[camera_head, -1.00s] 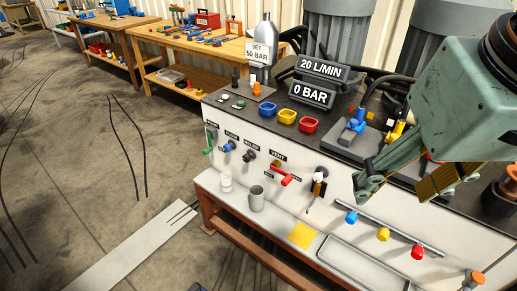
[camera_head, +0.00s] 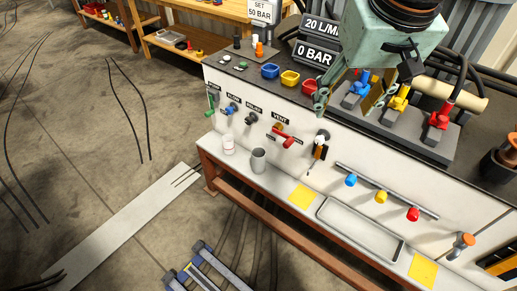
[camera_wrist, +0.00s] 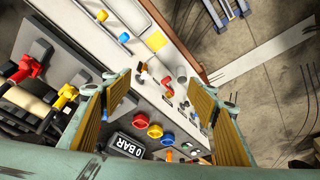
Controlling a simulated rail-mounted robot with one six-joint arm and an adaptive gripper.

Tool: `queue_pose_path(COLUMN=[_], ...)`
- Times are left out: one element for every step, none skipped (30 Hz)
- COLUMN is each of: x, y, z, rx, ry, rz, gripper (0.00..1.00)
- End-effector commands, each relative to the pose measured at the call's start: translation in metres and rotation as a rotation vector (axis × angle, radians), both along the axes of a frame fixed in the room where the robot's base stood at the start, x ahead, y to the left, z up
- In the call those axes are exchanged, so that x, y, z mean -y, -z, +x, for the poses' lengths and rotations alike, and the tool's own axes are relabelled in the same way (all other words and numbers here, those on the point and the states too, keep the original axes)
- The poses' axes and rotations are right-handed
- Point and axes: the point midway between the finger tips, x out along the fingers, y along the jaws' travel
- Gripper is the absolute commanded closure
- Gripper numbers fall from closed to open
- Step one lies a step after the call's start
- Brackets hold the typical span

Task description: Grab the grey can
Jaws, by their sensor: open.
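The grey can (camera_head: 258,160) stands upright on the white ledge along the front of the machine. In the wrist view my gripper's fingers (camera_wrist: 160,95) are spread over the machine panel. The grey can (camera_wrist: 182,75) shows small between and beyond them, beside the ledge edge.
Red vent handle (camera_head: 288,140) and other valve levers project from the panel above the ledge. A yellow sheet (camera_head: 303,196) and a shallow tray (camera_head: 358,230) lie right of the can. Coloured bowls (camera_head: 290,78) sit on the machine top.

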Motion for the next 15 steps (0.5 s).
queue_pose_path(x=[-0.002, -0.004, -0.006, -0.007, -0.008, -0.010, -0.012, -0.013, -0.015, -0.017, -0.018, -0.020, -0.022, -0.023, -0.025], y=[0.005, 0.008, 0.011, 0.013, 0.016, 0.020, 0.022, 0.026, 0.029, 0.032, 0.036, 0.040, 0.043, 0.046, 0.050], z=[0.008, 0.013, 0.020, 0.024, 0.029, 0.035, 0.040, 0.044, 0.050, 0.055, 0.060, 0.065, 0.070, 0.074, 0.080], rx=[-0.005, -0.005, -0.005, -0.005, -0.006, -0.005, -0.005, -0.006, -0.007, -0.007, -0.007, -0.008, -0.008, -0.008, -0.008], ry=[-0.004, -0.006, -0.009, -0.011, -0.014, -0.017, -0.019, -0.021, -0.024, -0.026, -0.028, -0.031, -0.033, -0.034, -0.038], rz=[-0.001, -0.001, -0.001, -0.001, -0.001, -0.001, -0.002, -0.001, -0.002, -0.001, -0.002, -0.002, -0.002, -0.002, -0.002], gripper=[0.46, 0.46, 0.46, 0.46, 0.46, 0.46, 0.46, 0.46, 0.46, 0.46, 0.46, 0.46, 0.46, 0.46, 0.46])
